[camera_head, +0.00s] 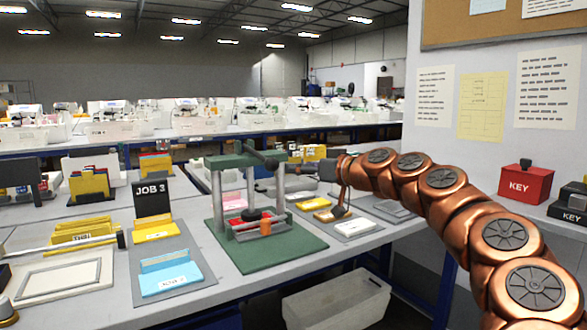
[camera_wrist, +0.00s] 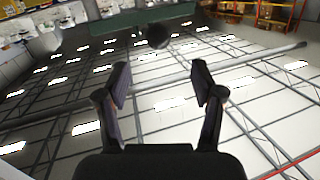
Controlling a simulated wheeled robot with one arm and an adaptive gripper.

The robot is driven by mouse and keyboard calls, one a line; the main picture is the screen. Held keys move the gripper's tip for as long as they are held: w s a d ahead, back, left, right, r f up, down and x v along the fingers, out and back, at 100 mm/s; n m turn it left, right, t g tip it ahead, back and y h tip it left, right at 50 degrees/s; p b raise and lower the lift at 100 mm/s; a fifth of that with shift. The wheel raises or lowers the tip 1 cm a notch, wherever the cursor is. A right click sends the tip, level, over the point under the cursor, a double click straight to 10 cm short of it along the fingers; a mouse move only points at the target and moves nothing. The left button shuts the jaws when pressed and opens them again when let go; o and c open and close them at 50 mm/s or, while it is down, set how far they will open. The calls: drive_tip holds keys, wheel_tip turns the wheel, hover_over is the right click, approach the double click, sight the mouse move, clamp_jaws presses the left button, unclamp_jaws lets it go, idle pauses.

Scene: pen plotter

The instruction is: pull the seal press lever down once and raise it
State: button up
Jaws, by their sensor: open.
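The seal press (camera_head: 238,161) is a green frame on grey posts, standing on a green base plate. A dark lever with a round knob (camera_head: 271,161) sticks out from its top towards the right. My gripper (camera_head: 268,181) is at the right of the press, just below the knob; small size and overlap hide whether it touches. In the wrist view my gripper (camera_wrist: 160,78) has its fingers wide apart with nothing between them. A dark round knob (camera_wrist: 157,38) shows beyond the fingertips, blurred, with the green press top (camera_wrist: 130,20) behind it.
Left of the press stand a JOB 3 board (camera_head: 152,196) and a blue card tray (camera_head: 170,275). Yellow and white pads (camera_head: 355,227) lie to the right under my arm. A clear bin (camera_head: 337,302) is below the bench edge. A red KEY box (camera_head: 525,184) is far right.

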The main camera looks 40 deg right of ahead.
sight(277, 167)
drive_tip(key=shift+n+t+y, duration=0.3)
drive_tip(key=shift+n+t, duration=0.4)
drive_tip(key=shift+n, duration=0.1)
drive_tip(key=shift+w+a+f, duration=0.1)
drive_tip(key=shift+w+f, duration=0.2)
drive_tip(key=shift+w, duration=0.4)
drive_tip(key=shift+w+d+f, duration=0.1)
drive_tip(key=shift+w+f, duration=0.15)
drive_tip(key=shift+w, duration=0.4)
drive_tip(key=shift+w+a+f, duration=0.1)
drive_tip(key=shift+w+f, duration=0.2)
drive_tip(key=shift+w, duration=0.4)
drive_tip(key=shift+w+a+b, duration=0.1)
drive_tip(key=shift+w+a, duration=0.15)
drive_tip(key=shift+w, duration=1)
drive_tip(key=shift+w+a+b, duration=0.1)
drive_tip(key=shift+w+a, duration=0.1)
drive_tip(key=shift+w, duration=1.05)
drive_tip(key=shift+w+a+b, duration=0.1)
drive_tip(key=shift+w+a, duration=0.15)
drive_tip(key=shift+w, duration=1)
drive_tip(key=shift+r, duration=0.1)
drive_tip(key=shift+c, duration=0.4)
clamp_jaws()
